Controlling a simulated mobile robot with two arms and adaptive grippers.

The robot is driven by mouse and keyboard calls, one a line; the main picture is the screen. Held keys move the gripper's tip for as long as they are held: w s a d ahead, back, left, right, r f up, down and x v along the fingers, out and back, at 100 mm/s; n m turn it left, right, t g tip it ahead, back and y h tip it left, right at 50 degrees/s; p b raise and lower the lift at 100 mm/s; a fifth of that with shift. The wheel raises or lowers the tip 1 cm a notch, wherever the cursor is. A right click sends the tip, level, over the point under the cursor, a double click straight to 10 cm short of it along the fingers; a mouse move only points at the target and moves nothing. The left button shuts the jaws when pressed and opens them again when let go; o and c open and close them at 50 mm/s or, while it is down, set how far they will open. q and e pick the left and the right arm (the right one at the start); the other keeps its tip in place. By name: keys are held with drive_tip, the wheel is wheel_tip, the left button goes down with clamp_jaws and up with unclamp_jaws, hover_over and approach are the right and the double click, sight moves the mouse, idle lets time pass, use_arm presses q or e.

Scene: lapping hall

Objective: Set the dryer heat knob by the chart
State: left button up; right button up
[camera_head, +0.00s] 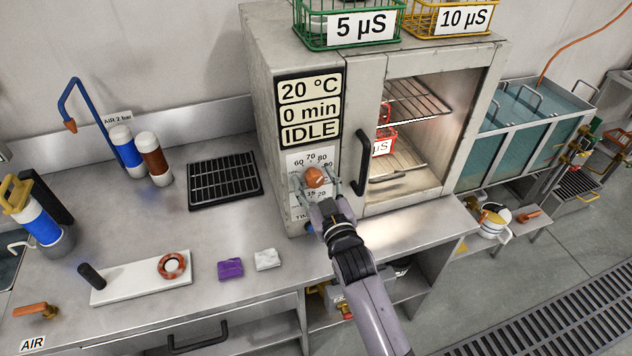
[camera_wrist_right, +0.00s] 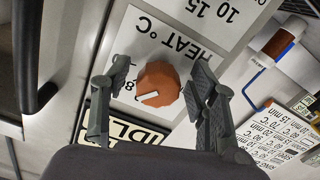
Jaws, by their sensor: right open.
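The dryer (camera_head: 395,60) stands on the bench, its display (camera_head: 309,112) reading 20 °C, 0 min and IDLE. Below it, the orange heat knob (camera_head: 314,177) sits on a white dial plate. In the wrist view the knob (camera_wrist_right: 158,84) shows a white mark at its lower-left edge, towards the printed numbers, which are partly hidden. My right gripper (camera_head: 316,187) is open, with one finger on each side of the knob; a gap shows on the right, and contact on the left is unclear. A white card (camera_wrist_right: 280,140) with °C and min lines shows in the wrist view. My left gripper is out of view.
The dryer's dark door handle (camera_head: 361,150) is just right of the gripper. Baskets marked 5 µS (camera_head: 325,38) and 10 µS (camera_head: 438,30) stand on top; a red basket (camera_head: 385,146) is inside. A black rack (camera_head: 196,190) and bottles stand left on the bench.

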drive_tip(key=v, duration=1.2)
idle(0.4)
